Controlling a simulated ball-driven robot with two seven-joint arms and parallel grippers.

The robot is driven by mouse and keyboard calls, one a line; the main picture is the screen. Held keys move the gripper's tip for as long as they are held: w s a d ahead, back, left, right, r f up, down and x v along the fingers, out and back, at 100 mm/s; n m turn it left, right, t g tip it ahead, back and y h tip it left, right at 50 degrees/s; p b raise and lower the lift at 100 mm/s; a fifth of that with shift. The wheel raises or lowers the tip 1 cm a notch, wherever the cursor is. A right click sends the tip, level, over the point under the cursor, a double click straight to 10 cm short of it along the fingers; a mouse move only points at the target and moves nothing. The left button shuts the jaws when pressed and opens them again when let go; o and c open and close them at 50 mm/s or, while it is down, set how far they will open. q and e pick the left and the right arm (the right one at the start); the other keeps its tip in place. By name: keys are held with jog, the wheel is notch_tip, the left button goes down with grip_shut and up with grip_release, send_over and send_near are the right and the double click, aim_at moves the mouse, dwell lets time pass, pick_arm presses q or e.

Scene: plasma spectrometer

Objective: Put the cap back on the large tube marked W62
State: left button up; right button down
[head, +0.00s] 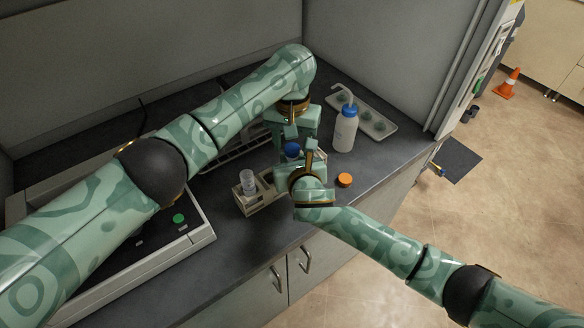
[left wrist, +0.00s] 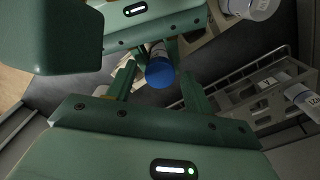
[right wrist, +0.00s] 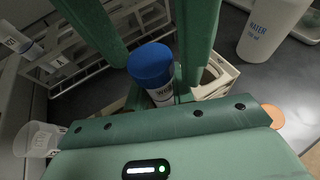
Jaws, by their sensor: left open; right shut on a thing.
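The large tube (right wrist: 162,95) has a white label that appears to start with W6; the rest is hard to read. A blue cap (right wrist: 151,64) sits on its top, and shows in the head view (head: 292,150) and left wrist view (left wrist: 160,73). I cannot tell how tightly it sits. My right gripper (right wrist: 155,90) is shut on the tube below the cap. My left gripper (left wrist: 157,86) is open, with its fingers on either side of the cap and visible gaps. Its fingers also show at the top of the right wrist view.
A beige rack (head: 256,206) holds an open clear tube (head: 248,182). An orange cap (head: 345,180) lies on the counter to the right. A water bottle (head: 345,130) and a tray (head: 372,123) stand behind. A wire rack (right wrist: 60,60) holds small labelled tubes. The front counter is clear.

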pick_arm(q)
jog(key=shift+r, duration=2.25)
notch_tip(320, 180, up, 4)
jog(key=n, duration=0.5)
jog(key=shift+f+n, duration=0.25)
jog(key=shift+n, duration=0.15)
jog(key=shift+f, duration=0.1)
jog(key=shift+f, duration=3.95)
